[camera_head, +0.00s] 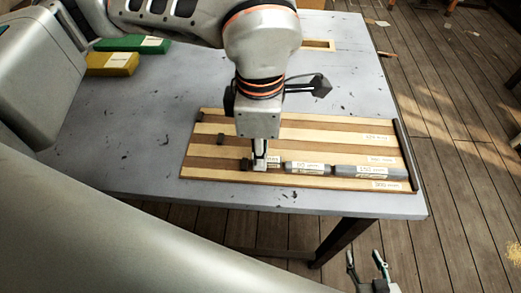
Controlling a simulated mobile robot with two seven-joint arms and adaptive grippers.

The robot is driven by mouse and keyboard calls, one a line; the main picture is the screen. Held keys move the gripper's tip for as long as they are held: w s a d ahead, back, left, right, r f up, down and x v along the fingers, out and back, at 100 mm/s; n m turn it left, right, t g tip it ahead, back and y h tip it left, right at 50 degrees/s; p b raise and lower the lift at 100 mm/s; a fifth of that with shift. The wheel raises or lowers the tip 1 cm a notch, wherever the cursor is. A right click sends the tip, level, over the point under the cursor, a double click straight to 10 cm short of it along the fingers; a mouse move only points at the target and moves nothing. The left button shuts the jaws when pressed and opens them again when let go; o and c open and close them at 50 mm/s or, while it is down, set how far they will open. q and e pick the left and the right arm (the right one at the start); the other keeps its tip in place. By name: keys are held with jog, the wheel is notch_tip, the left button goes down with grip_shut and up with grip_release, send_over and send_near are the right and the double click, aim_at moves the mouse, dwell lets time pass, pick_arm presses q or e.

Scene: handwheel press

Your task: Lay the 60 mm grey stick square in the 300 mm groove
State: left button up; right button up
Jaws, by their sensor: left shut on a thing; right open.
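The wooden groove board (330,124) lies near the table's front edge. Its front groove, by the 300 mm label (387,185), holds a grey stick labelled 150 mm (368,171) at the right and a shorter grey stick (305,168) left of it, end to end. My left gripper (260,163) points down at the left end of this groove. It is shut on the 60 mm grey stick (273,160), mostly hidden by the fingers; whether it lies flat in the groove I cannot tell. My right gripper (367,262) is open and empty, below the table's front edge.
A dark block (246,164) ends the front groove at its left; others end the grooves behind. A dark bar (405,155) closes the board's right side. Green (120,44) and yellow (110,64) blocks lie back left. The table's left part is clear.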

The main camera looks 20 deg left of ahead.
pick_arm(q)
jog(key=shift+f, duration=0.25)
jog(key=shift+f+b, duration=0.3)
jog(key=shift+b, duration=0.05)
jog(key=o, duration=0.8)
jog(key=o, duration=0.4)
